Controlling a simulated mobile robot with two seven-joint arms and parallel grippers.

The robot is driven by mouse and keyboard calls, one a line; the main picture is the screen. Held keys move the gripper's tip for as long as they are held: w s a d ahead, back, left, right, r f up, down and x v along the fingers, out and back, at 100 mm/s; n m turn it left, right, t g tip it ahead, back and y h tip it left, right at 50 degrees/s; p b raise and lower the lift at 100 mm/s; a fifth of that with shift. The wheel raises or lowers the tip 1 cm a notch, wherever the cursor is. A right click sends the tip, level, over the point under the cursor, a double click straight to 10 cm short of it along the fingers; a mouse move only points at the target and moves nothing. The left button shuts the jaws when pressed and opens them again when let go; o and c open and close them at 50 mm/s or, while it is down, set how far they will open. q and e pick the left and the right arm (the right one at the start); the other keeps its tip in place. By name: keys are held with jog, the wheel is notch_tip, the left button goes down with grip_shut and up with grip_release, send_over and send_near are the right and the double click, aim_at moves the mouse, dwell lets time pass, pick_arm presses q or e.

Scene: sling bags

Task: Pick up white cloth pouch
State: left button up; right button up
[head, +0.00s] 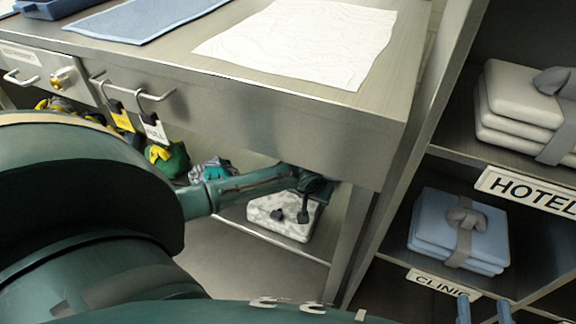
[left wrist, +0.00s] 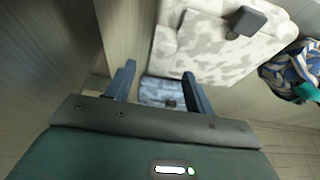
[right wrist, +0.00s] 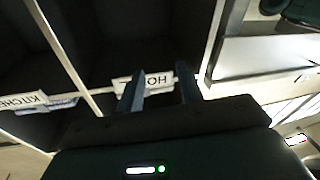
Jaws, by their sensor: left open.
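The white cloth pouch, mottled with grey, lies on the low shelf under the table in the head view (head: 285,228). In the left wrist view the pouch (left wrist: 215,45) fills the upper right, with a dark grey tab on top. My left gripper (left wrist: 160,82) is open and empty, with the pouch beyond and to the right of its fingers. In the head view my left arm reaches under the tabletop, and its hand partly covers the pouch. My right gripper (head: 483,311) is open and empty, at the lower right near the shelf rack.
A steel table with a white cloth (head: 300,38) and a blue mat (head: 148,18) stands above. A green-yellow bundle (head: 168,158) and a teal-grey bundle (head: 210,170) lie left of the pouch. Folded blue cloths (head: 455,232) sit in the rack at right. A table leg (head: 350,240) stands right of the pouch.

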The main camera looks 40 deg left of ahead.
aim_at(313, 204)
pick_arm(q)
jog(key=b+x, duration=0.1)
jog(key=x, duration=0.2)
jog(key=shift+w+f, duration=0.1)
jog(key=shift+f, duration=0.25)
grip_shut()
dwell(0.4)
